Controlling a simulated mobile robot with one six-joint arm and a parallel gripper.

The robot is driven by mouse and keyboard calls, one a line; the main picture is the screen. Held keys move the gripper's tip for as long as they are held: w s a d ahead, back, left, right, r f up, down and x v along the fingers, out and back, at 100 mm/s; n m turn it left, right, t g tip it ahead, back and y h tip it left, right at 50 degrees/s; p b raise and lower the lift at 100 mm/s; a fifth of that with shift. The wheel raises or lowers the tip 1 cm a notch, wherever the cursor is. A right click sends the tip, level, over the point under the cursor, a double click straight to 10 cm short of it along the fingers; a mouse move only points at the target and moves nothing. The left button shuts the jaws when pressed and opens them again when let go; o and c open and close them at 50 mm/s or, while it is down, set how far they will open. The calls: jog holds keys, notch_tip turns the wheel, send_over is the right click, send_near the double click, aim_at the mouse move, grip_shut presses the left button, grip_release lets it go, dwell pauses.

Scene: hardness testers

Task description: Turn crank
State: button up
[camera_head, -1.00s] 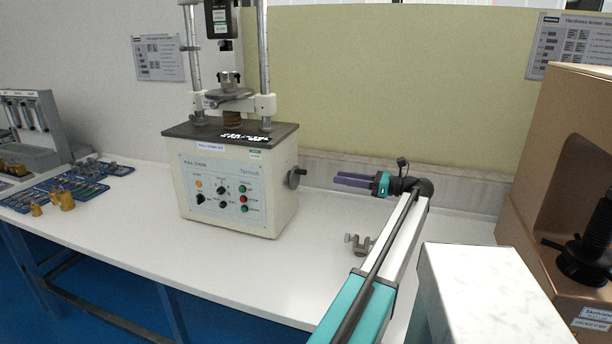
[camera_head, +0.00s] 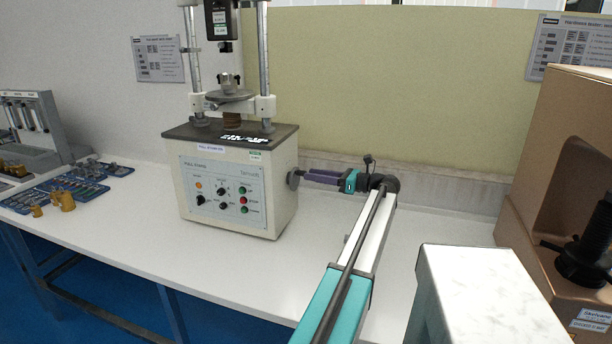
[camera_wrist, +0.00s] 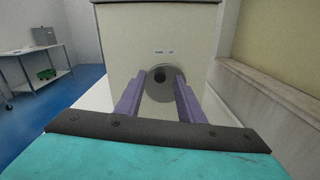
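The pull tester (camera_head: 236,180) stands on the white bench, with a front panel of knobs and buttons. Its small dark round crank (camera_head: 294,180) sticks out of the right side. In the wrist view the crank (camera_wrist: 159,88) shows as a grey disc with a dark centre, straight ahead. My gripper (camera_head: 306,175) has reached the crank from the right. In the wrist view its two purple fingers (camera_wrist: 158,97) are apart, one at each side of the disc. I cannot tell whether they touch it.
A brown machine (camera_head: 560,150) stands at the right, with a white marble-topped block (camera_head: 490,290) in front of it. Blue trays with brass weights (camera_head: 66,192) lie at the far left. The bench between the tester and my arm is clear.

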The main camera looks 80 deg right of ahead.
jog(key=shift+w+d, duration=0.2)
jog(key=shift+w, duration=0.7)
jog(key=shift+w+d, duration=0.15)
jog(key=shift+w, duration=0.75)
